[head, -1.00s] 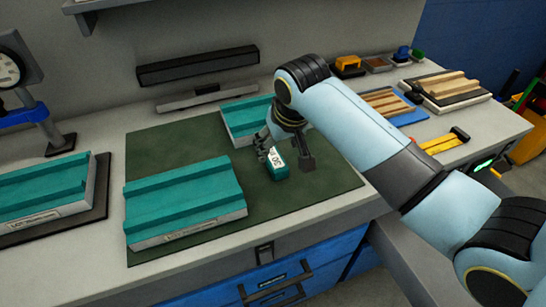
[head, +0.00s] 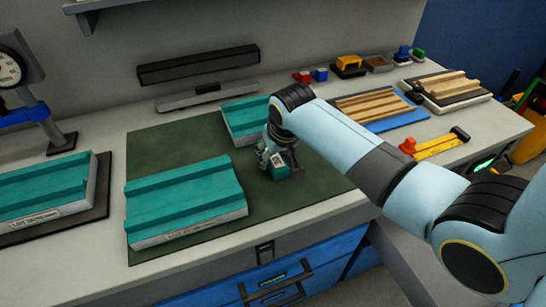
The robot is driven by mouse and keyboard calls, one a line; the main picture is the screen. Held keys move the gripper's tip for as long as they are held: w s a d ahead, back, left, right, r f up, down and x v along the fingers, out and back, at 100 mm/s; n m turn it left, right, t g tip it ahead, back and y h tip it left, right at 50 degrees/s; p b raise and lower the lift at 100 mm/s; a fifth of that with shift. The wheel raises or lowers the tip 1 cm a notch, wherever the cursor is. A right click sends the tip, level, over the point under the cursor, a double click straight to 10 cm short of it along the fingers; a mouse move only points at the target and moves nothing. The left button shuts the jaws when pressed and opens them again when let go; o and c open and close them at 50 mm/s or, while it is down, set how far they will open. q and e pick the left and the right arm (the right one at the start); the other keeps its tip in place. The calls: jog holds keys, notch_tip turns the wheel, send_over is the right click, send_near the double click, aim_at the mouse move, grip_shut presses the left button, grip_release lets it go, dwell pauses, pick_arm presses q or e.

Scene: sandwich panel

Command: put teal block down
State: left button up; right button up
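A small teal block (head: 281,174) with a white label shows low over the green mat, between and under the fingers of my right gripper (head: 280,163). The gripper points down and hides the upper part of the block. The block's lower end appears at or just above the mat; a gap cannot be made out. Whether the fingers press on the block is too small to tell. My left gripper is out of view.
The green mat (head: 315,184) carries a large teal-topped panel (head: 185,198) on the left and another panel (head: 245,119) behind the gripper. A third panel (head: 40,190) lies far left. Wood strips (head: 375,106) and a yellow tool (head: 440,146) lie right. The mat's front right is clear.

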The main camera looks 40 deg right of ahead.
grip_shut()
jog(key=shift+r, duration=0.1)
